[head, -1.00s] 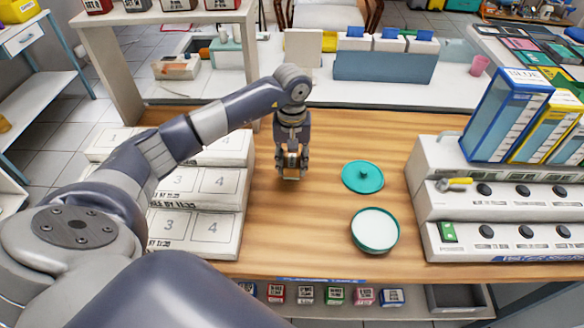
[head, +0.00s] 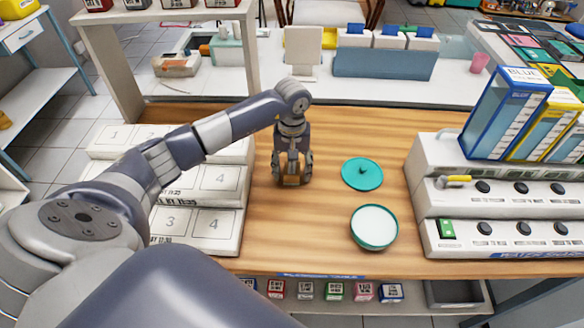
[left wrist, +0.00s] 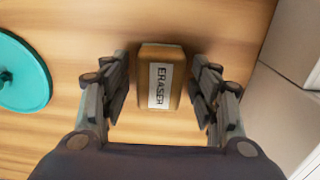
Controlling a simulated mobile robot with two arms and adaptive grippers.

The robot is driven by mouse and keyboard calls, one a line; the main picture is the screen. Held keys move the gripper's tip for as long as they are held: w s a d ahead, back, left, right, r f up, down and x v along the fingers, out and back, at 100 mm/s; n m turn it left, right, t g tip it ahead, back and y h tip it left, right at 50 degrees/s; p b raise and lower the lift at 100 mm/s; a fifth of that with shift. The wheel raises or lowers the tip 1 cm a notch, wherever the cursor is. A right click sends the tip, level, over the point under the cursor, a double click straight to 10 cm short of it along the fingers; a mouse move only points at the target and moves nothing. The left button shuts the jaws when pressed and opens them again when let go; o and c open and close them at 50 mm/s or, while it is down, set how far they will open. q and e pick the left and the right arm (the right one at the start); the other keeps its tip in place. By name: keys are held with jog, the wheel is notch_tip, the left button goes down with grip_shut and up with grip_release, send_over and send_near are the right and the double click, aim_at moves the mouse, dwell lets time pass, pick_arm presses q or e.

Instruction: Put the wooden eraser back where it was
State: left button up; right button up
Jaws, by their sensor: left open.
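The wooden eraser (left wrist: 161,80) has a white label reading ERASER. In the left wrist view it sits between the two open fingers of my left gripper (left wrist: 161,95), with a gap on each side. In the head view my left gripper (head: 292,180) points down over the wooden table (head: 320,235), left of the teal lid. The eraser shows there as a small brown patch (head: 291,180) between the fingers. My right gripper is not in view.
A teal lid (head: 362,174) and a teal dish with white contents (head: 375,226) lie to the right. Stacked white boxes (head: 205,220) stand close on the left. A stepped white unit (head: 470,235) with knobs and binders (head: 508,110) stands on the right. The front middle of the table is clear.

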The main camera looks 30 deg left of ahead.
aim_at(292, 167)
pick_arm(q)
jog(key=shift+r, duration=0.1)
jog(key=shift+r, duration=0.25)
notch_tip(292, 167, up, 12)
jog(key=b, duration=0.2)
jog(key=shift+f, duration=0.15)
jog(key=shift+f, duration=0.1)
dwell(0.3)
